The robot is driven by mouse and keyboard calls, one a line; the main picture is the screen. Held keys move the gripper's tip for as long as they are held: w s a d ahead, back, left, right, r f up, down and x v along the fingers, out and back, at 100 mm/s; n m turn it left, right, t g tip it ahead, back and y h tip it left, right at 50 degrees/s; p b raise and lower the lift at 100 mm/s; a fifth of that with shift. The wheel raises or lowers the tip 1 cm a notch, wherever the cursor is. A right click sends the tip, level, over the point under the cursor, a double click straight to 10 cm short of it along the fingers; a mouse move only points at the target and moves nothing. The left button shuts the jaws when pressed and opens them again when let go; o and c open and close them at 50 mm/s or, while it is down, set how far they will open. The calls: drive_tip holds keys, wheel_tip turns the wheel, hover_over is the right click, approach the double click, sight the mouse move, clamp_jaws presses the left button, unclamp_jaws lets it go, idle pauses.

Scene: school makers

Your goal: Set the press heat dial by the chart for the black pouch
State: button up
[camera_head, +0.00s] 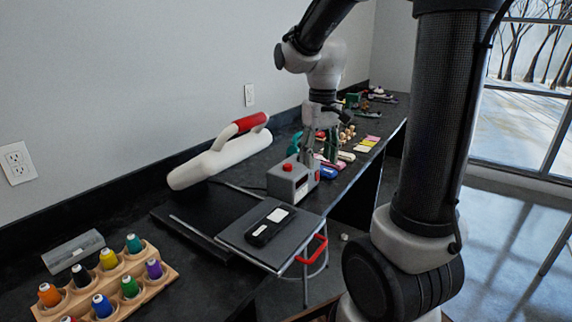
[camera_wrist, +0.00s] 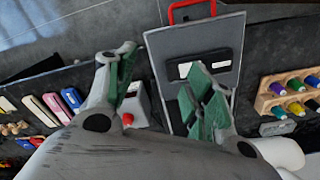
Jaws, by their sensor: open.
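The press has a white upper body (camera_head: 222,158) with a red grip and a flat grey plate (camera_head: 232,238). The black pouch (camera_head: 262,232) lies on that plate and bears a pale label; it also shows in the wrist view (camera_wrist: 233,58). The grey control box (camera_head: 285,186) with a red button on top stands beside the plate; it also shows in the wrist view (camera_wrist: 139,104). Its dial face cannot be made out. My gripper (camera_head: 320,152) is open and empty, pointing down just behind the box; its green-padded fingers (camera_wrist: 163,65) are spread apart. I cannot make out a chart.
A wooden rack of coloured thread spools (camera_head: 158,288) and a grey case (camera_head: 73,251) are at the near left. Coloured small items (camera_head: 368,142) lie farther along the black bench. A red handle (camera_head: 312,249) sticks out below the plate's front edge.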

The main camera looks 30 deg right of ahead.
sight(288, 165)
drive_tip(key=w+f+n, duration=0.1)
drive_tip(key=w+f, duration=0.1)
drive_tip(key=w, duration=0.3)
drive_tip(key=w+d+f, duration=0.1)
drive_tip(key=w+f, duration=0.2)
drive_tip(key=w, duration=0.3)
drive_tip(key=w+d+f+n+g, duration=0.1)
drive_tip(key=w+f, duration=0.1)
drive_tip(key=w, duration=0.3)
drive_tip(key=shift+w+d+f+n, duration=0.1)
drive_tip(key=shift+w+f+n, duration=0.2)
drive_tip(key=shift+w, duration=0.05)
drive_tip(key=w, duration=0.3)
drive_tip(key=shift+w+d+f+n, duration=0.15)
drive_tip(key=shift+d+f+n, duration=0.05)
drive_tip(key=shift+f+n, duration=0.2)
drive_tip(key=w+r+n, duration=0.1)
drive_tip(key=w, duration=0.1)
drive_tip(key=w+r+n+t, duration=0.1)
drive_tip(key=w+r, duration=0.1)
drive_tip(key=shift+d+r, duration=0.1)
drive_tip(key=shift+r, duration=0.05)
drive_tip(key=shift+s, duration=0.2)
drive_tip(key=shift+n, duration=0.3)
wheel_tip(288, 165, down, 8)
drive_tip(key=c, duration=1)
